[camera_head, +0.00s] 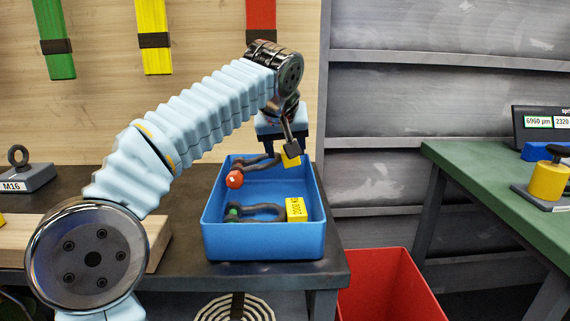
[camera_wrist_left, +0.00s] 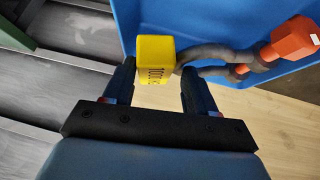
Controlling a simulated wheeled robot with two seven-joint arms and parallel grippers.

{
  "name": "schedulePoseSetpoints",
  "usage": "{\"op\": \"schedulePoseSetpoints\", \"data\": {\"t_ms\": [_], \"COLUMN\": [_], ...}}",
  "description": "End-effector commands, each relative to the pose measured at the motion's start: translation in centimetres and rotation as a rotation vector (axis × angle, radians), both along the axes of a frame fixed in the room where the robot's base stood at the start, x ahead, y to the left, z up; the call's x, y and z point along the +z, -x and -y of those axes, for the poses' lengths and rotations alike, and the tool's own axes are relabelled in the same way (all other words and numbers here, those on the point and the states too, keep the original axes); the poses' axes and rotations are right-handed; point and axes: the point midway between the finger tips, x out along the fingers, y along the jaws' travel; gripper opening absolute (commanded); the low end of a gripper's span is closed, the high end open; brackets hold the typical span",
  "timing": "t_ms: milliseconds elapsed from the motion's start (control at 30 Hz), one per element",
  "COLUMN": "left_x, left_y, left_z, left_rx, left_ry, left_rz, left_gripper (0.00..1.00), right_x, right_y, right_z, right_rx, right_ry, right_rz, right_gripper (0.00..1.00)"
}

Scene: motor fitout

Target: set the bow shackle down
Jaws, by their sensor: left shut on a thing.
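A dark bow shackle (camera_head: 257,164) with a red pin end and a yellow block tag is in the far part of the blue bin (camera_head: 265,242). In the left wrist view the shackle (camera_wrist_left: 217,55) shows its yellow block between my fingertips and its orange-red pin end at the right. My left gripper (camera_head: 286,147) points down over the bin's far side and is shut on the yellow block of this shackle. Whether the shackle touches the bin's floor I cannot tell. My right gripper is in neither view.
A second shackle (camera_head: 262,211), with a green pin end and yellow block, lies in the bin's near part. The bin stands at the right end of the dark table (camera_head: 335,265). A red bin (camera_head: 390,290) and green bench (camera_head: 490,180) are to the right.

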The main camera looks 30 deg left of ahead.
Motion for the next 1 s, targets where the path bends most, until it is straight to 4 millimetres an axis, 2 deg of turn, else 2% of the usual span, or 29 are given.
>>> {"op": "schedulePoseSetpoints", "data": {"t_ms": [67,233,500,533,567,867,1000], "left_x": [-1.0,-3.4,-3.7,-3.9,-3.9,-3.7,-2.6], "left_y": [-0.6,-0.5,-0.5,-0.5,-0.5,-0.5,0.2], "left_z": [-0.4,-0.4,-0.3,-0.3,-0.3,-0.3,0.0], "left_rx": [0.002,0.0,0.0,0.001,0.001,0.001,-0.001], "left_ry": [-0.001,0.0,0.001,0.002,0.002,0.001,0.001], "left_rz": [-0.001,0.001,0.002,-0.002,-0.002,-0.001,0.002], "left_gripper": [0.0,0.0,0.0,0.61,0.66,0.68,0.68], "right_x": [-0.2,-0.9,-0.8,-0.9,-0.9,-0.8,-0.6], "right_y": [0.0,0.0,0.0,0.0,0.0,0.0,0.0], "right_z": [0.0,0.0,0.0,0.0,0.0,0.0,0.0], "right_rx": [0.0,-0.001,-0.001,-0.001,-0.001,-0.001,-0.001], "right_ry": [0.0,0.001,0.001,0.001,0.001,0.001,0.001], "right_rz": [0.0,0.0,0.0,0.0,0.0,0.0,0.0], "right_gripper": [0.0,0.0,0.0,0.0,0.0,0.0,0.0]}}
